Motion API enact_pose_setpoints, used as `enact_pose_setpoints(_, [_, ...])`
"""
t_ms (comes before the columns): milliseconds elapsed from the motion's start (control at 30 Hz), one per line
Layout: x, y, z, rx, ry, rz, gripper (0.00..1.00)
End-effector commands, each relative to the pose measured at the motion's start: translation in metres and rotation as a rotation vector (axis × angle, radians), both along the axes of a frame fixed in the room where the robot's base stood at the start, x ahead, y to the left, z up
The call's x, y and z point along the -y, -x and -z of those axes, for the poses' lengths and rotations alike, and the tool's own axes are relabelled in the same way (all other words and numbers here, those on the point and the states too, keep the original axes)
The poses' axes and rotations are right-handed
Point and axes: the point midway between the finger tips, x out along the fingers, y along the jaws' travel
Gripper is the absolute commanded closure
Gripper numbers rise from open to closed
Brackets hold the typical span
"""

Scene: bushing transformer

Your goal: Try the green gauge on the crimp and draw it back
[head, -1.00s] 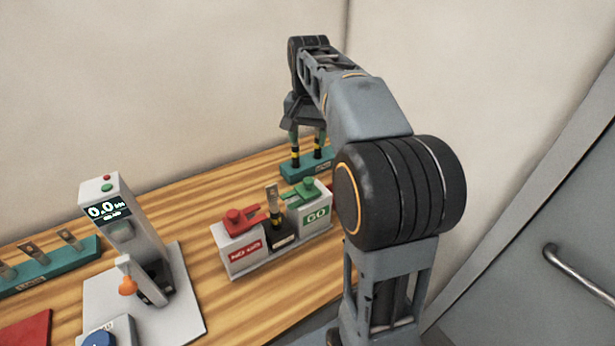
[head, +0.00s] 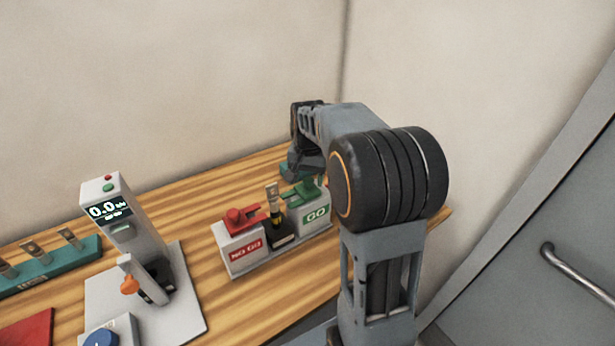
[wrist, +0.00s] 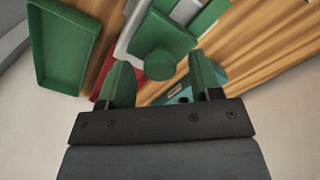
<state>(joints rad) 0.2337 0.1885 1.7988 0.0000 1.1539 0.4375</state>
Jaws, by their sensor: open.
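The green gauge (head: 304,190) lies on top of the grey block marked GO. In the wrist view the green gauge (wrist: 160,38) shows as a flat green piece with a round knob. The crimp, a metal lug (head: 272,194) on a black and yellow cable end, stands upright in a black holder (head: 283,237) to the left of the GO block. My gripper (wrist: 160,72) is open, its two green fingers on either side of the knob, apparently with gaps. In the head view my gripper (head: 308,168) is low behind the GO block, partly hidden.
A red gauge (head: 240,217) sits on the NO GO block at left. A grey tester (head: 130,225) reading 0.0 and a teal rack of lugs (head: 48,267) stand further left. The wrist view shows a green tray (wrist: 62,48).

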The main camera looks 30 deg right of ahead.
Motion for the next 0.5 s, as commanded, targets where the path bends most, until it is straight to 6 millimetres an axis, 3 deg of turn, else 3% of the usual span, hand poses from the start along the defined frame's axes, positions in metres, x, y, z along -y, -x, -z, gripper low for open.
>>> enact_pose_setpoints(333, [-0.0001, 0.0003, 0.0026, -0.001, -0.001, 0.0, 0.41])
enact_pose_setpoints(500, [0.0, 0.0002, 0.0024, 0.0, 0.0, 0.0, 0.58])
